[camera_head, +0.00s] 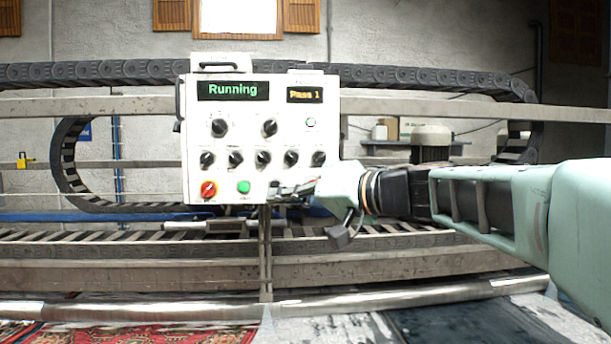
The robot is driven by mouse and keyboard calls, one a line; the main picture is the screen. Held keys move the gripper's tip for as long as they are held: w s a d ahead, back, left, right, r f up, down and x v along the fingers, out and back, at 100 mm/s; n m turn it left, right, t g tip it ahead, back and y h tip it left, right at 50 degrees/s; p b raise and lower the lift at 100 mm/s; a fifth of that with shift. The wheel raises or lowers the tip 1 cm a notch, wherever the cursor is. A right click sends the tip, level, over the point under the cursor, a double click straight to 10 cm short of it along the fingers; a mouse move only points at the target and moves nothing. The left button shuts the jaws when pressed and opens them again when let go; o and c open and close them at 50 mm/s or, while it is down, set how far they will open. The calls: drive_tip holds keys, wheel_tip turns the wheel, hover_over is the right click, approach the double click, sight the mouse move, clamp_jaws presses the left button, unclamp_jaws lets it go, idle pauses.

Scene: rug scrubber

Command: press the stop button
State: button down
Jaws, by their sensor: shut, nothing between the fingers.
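The white control panel (221,140) stands left of centre, its lit display (233,90) reading "Running". A round red control (209,189) sits at its lower left, with a label beneath too small to read. A green button (243,187) is just right of the red one. My gripper (274,190) reaches in from the right and is shut and empty. Its tips are in front of the panel's lower right, right of the green button and farther from the red control. Whether they touch the panel cannot be told. The gripper hides the panel's lower right corner.
Several black knobs (263,158) fill the panel's middle, with a small lit button (311,122) at its right. A second display (304,95) reads "Pass 1". A metal rail (130,272) and cable chain (110,72) run across. A red rug (150,335) lies below.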

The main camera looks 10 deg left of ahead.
sight(275, 186)
drive_tip(key=w+a+p, duration=0.2)
drive_tip(key=w+p, duration=0.3)
drive_tip(key=w, duration=0.3)
drive_tip(key=shift+w, duration=0.25)
drive_tip(key=shift+w+a, duration=0.15)
idle(1.2)
drive_tip(key=shift+w+a, duration=0.1)
drive_tip(key=shift+w, duration=0.2)
drive_tip(key=shift+w+b, duration=0.3)
drive_tip(key=shift+w, duration=0.05)
idle(0.7)
drive_tip(key=shift+s, duration=0.1)
drive_tip(key=shift+s+b, duration=0.65)
drive_tip(key=shift+b, duration=0.3)
drive_tip(key=shift+s+f, duration=0.1)
